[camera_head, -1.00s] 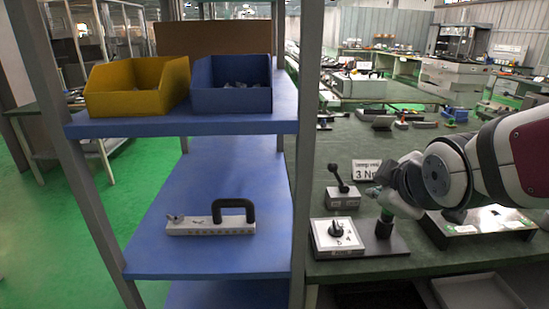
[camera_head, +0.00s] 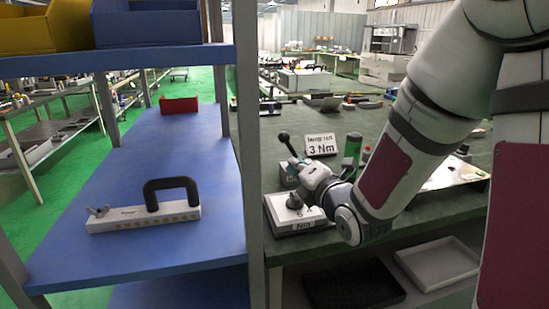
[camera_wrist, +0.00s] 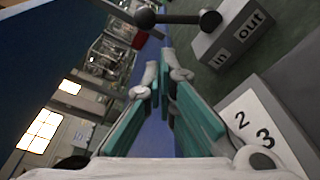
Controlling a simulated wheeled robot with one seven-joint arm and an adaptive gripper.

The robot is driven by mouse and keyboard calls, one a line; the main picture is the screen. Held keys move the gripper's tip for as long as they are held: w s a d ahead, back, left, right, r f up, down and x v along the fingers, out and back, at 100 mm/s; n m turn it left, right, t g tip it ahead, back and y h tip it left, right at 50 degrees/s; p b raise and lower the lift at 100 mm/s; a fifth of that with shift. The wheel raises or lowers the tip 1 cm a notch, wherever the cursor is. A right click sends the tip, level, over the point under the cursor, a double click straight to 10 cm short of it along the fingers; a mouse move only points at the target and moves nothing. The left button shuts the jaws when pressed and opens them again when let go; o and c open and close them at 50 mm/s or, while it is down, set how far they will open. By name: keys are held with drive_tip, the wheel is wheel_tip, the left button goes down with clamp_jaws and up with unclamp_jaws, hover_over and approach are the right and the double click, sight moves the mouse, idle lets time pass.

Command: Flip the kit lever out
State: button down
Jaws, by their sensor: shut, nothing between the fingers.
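The kit lever is a black rod with a ball knob (camera_head: 283,136) on a small grey box, which my gripper partly hides in the head view. In the wrist view the lever (camera_wrist: 180,18) lies across the top, its ball end to the left, on the side of the "in" label. The grey box (camera_wrist: 232,38) carries "in" and "out" labels. My gripper (camera_wrist: 160,78) is shut and empty, its fingertips a little below the lever in the wrist view, with no contact visible. In the head view my gripper (camera_head: 306,172) is beside the lever box.
A dial box (camera_head: 290,222) with a black knob stands in front of the lever box; its numbers show in the wrist view. A shelf post (camera_head: 249,150) is at the left. A handled bar (camera_head: 140,218) lies on the blue shelf.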

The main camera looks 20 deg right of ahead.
sight(287, 142)
idle(0.3)
drive_tip(key=w+a, duration=0.1)
drive_tip(key=w, duration=0.9)
drive_tip(key=shift+a+f, duration=0.15)
drive_tip(key=shift+f, duration=0.2)
drive_tip(key=shift+d+r+m+b, duration=0.4)
drive_tip(key=shift+m+b, duration=0.3)
drive_tip(key=shift+b, duration=0.1)
drive_tip(key=shift+d+r+m+t+b, duration=0.15)
drive_tip(key=shift+d+r+m+b, duration=0.25)
drive_tip(key=shift+m+b, duration=0.4)
drive_tip(key=shift+d+r+m+t+b, duration=0.2)
drive_tip(key=shift+d+m+b, duration=0.25)
drive_tip(key=shift+m+b, duration=0.3)
drive_tip(key=shift+d+r+b, duration=0.3)
drive_tip(key=shift+d+b, duration=0.05)
drive_tip(key=shift+b, duration=0.05)
wheel_tip(287, 142, up, 10)
